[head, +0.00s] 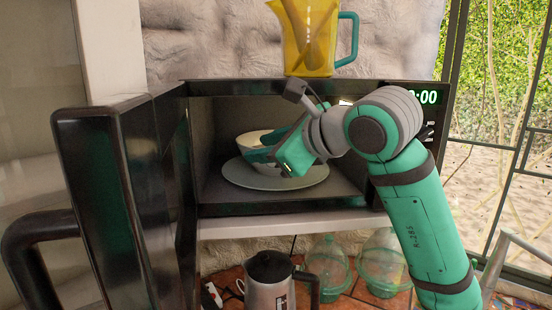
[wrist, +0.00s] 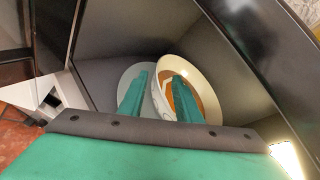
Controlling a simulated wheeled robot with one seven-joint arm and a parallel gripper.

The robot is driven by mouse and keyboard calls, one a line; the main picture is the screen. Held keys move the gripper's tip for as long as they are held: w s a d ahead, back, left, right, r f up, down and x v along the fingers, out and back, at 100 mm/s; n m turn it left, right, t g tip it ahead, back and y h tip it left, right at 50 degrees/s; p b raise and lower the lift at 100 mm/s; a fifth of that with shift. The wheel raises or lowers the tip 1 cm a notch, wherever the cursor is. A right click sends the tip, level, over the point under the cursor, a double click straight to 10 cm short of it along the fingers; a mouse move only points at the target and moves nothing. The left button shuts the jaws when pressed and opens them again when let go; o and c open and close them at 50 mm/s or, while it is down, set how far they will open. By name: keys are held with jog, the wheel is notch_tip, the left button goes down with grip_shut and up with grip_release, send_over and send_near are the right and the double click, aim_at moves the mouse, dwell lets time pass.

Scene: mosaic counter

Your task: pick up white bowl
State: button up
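The white bowl (head: 246,143) stands on a round pale plate (head: 236,176) inside the open microwave (head: 222,112). In the wrist view the bowl (wrist: 204,78) is pale with an orange-brown patch inside. My gripper (wrist: 163,75) reaches into the microwave with its two teal fingers apart. One finger lies over the bowl's inside and the other is outside it, above the plate (wrist: 128,78). The near rim seems to lie between them; I cannot tell whether either finger touches it. In the head view my gripper (head: 265,153) hides the bowl's right part.
The microwave door (head: 140,190) stands open at the left. A yellow pitcher (head: 308,40) with a teal handle stands on top of the microwave. Below are a metal pot (head: 268,285) and green-tinted glass containers (head: 328,265). The microwave's walls and ceiling are close around my gripper.

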jog(key=shift+x, duration=2.35)
jog(key=shift+a, duration=0.1)
grip_shut()
